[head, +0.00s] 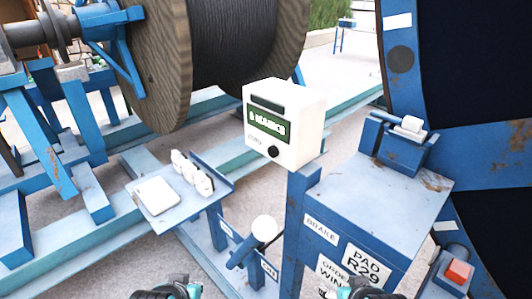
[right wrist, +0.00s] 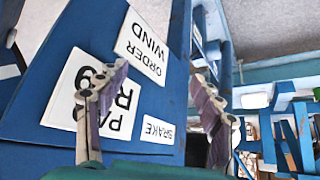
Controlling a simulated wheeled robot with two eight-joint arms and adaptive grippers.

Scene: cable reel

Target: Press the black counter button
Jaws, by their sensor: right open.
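The white counter box (head: 310,125) stands on a blue post in the middle of the head view. Its front has a green lit display (head: 268,127) and, below it, the round black button (head: 273,151). The small display text is hard to read. My right gripper (head: 367,288) is at the bottom edge, low and right of the counter, apart from it. In the right wrist view, my right gripper (right wrist: 160,75) has its fingers spread with nothing between them, facing the labelled blue panel. My left gripper (head: 178,289) is at the bottom edge, mostly cut off; its jaws are unclear.
A blue cabinet (head: 385,195) with BRAKE and PAD labels stands right of the counter post. A white-knobbed lever (head: 264,228) rises below the counter. A side shelf (head: 205,207) holds white items. A red button (head: 458,272) is at lower right. A large cable reel (head: 165,60) stands behind.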

